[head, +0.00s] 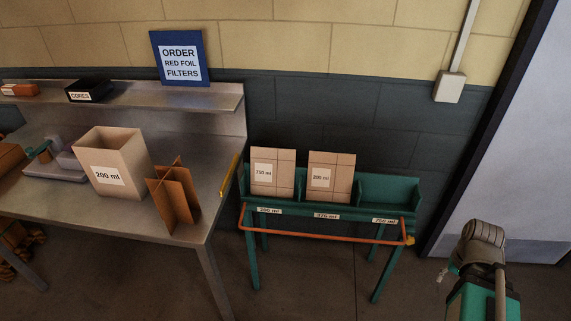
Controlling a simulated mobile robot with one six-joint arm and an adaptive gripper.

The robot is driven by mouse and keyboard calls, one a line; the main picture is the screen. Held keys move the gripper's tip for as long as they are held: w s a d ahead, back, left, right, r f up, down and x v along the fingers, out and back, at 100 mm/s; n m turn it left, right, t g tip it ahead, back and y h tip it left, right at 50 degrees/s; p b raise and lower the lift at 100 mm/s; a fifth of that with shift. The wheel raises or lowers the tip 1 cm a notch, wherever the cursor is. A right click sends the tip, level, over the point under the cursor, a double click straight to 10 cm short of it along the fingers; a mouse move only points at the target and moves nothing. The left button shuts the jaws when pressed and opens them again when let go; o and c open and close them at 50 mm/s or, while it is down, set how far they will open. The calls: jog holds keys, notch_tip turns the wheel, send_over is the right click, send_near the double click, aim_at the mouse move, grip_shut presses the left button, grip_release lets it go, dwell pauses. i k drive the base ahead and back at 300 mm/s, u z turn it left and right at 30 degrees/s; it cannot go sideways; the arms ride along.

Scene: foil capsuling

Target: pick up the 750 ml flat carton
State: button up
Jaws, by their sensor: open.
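The flat carton labelled 750 ml (273,185) is a brown folded cardboard sheet. It stands upright, leaning back slightly, in the left bay of a green rack (330,213). That bay's front label reads 200 ml, so label and carton differ. A similar flat carton labelled 200 ml (331,187) stands in the middle bay, with a gap between the two. The right bay, labelled 750 ml, looks empty. Part of my arm shows at the lower right, well apart from the rack. I cannot make out my gripper's fingers.
An orange rail (320,235) runs along the rack's front. A steel bench (205,218) at left holds an open 200 ml box (122,170) and a cardboard divider (173,198). A door (510,160) stands at right. Floor between rack and my arm is clear.

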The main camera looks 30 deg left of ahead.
aim_at(272, 170)
jog(key=u, duration=0.35)
jog(key=i, duration=1.35)
jog(key=u, duration=0.55)
